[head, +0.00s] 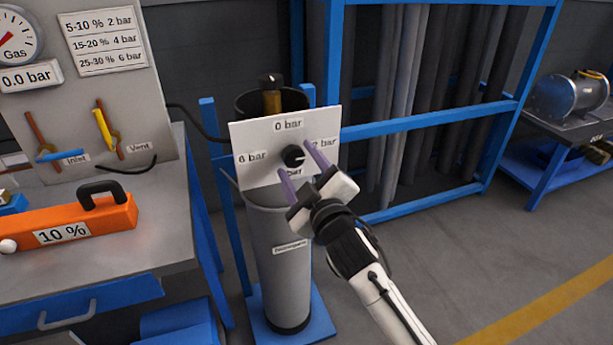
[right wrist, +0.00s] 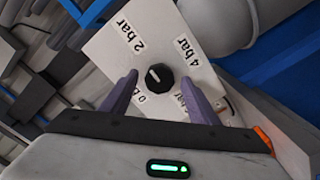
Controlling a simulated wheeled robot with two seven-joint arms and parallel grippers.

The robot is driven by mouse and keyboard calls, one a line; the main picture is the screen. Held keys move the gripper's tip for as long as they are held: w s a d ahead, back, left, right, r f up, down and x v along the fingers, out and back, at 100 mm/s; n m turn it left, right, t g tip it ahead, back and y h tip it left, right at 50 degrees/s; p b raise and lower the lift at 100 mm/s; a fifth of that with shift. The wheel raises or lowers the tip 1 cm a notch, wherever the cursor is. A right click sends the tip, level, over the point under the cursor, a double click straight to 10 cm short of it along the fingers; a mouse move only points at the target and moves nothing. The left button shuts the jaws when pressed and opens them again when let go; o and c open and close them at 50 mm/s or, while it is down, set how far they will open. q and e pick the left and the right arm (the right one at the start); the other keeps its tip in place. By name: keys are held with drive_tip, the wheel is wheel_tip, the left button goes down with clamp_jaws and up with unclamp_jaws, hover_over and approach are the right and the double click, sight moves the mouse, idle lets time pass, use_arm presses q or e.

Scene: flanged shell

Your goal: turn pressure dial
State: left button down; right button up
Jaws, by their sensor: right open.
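The black pressure dial (head: 293,155) sits in the middle of a white plate (head: 250,172) on a grey cylinder (head: 285,250). The plate reads 0 bar at top, 2 bar at right and 6 bar at left; the lower label is partly hidden by my gripper. My right gripper (head: 295,157) is open, its purple fingers reaching to either side of the dial. In the right wrist view, the dial (right wrist: 160,76) lies between the two fingertips (right wrist: 160,80), with gaps visible. Its white mark points up-left, roughly toward 2 bar. My left gripper is out of view.
At left, a workbench (head: 175,245) holds an orange 10 % block (head: 70,222) and a panel with a gas gauge (head: 15,38), a 0.0 bar display (head: 28,77) and inlet and vent valves. A blue rack (head: 420,118) stands behind.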

drive_tip(key=v, duration=0.9)
drive_tip(key=shift+s, duration=0.2)
